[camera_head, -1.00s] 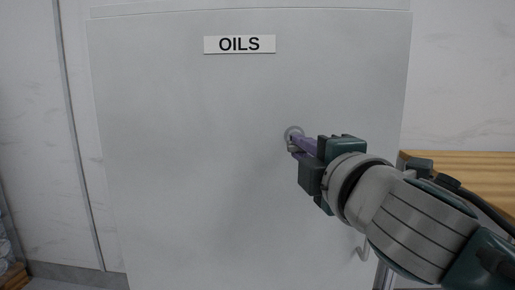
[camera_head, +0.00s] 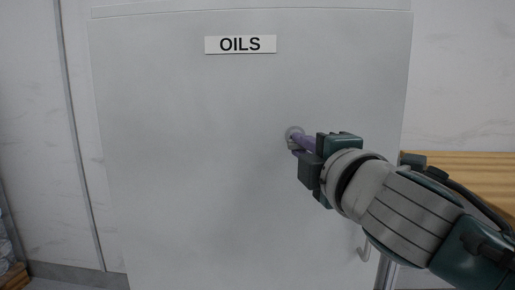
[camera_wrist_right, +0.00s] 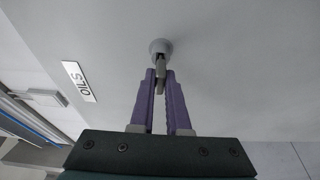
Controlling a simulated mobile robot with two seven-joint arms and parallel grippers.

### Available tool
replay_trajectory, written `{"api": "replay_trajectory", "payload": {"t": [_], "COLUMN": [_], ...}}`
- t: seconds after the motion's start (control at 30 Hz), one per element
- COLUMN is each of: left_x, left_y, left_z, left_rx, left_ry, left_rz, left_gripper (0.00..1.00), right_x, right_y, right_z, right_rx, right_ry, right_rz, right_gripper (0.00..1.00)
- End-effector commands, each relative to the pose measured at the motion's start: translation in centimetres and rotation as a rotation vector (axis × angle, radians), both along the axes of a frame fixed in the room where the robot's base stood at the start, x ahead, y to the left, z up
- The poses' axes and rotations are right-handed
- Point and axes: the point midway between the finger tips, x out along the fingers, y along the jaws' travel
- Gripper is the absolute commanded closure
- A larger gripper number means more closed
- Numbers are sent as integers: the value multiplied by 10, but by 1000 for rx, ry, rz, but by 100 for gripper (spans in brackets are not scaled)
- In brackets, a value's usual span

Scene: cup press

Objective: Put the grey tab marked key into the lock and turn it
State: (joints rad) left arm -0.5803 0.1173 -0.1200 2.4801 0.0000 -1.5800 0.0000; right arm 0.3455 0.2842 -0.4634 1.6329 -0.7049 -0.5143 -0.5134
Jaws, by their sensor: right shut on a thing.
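The lock (camera_head: 295,131) is a small round grey fitting on the pale grey panel (camera_head: 190,170) labelled OILS; it also shows in the right wrist view (camera_wrist_right: 160,46). My right gripper (camera_head: 298,147) is at the lock, its purple fingers pointing at the panel. In the right wrist view the fingers are shut on the grey key (camera_wrist_right: 161,75), whose far end meets the lock. How deep it sits in the lock is hidden, and no marking on it can be read. My left gripper is not in view.
The OILS sign (camera_head: 240,44) is high on the panel, clear of my arm. A hook-shaped handle (camera_head: 364,249) is low on the panel's right side, below my arm. A wooden surface (camera_head: 470,175) lies at the right, behind my arm. The panel's left half is free.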

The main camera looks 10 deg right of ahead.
Motion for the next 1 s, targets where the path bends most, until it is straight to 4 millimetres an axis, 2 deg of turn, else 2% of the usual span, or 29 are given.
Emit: {"api": "replay_trajectory", "payload": {"t": [0.73,0.77,1.0], "left_x": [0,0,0], "left_y": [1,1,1], "left_z": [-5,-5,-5], "left_rx": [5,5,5], "left_ry": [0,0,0], "left_rz": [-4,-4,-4], "left_gripper": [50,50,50], "right_x": [18,18,18], "right_y": [-5,-5,-5], "right_z": [1,1,0], "right_rx": [1,1,0], "right_ry": [-2,-2,-1], "right_rz": [0,0,0], "right_gripper": [100,85,58]}}
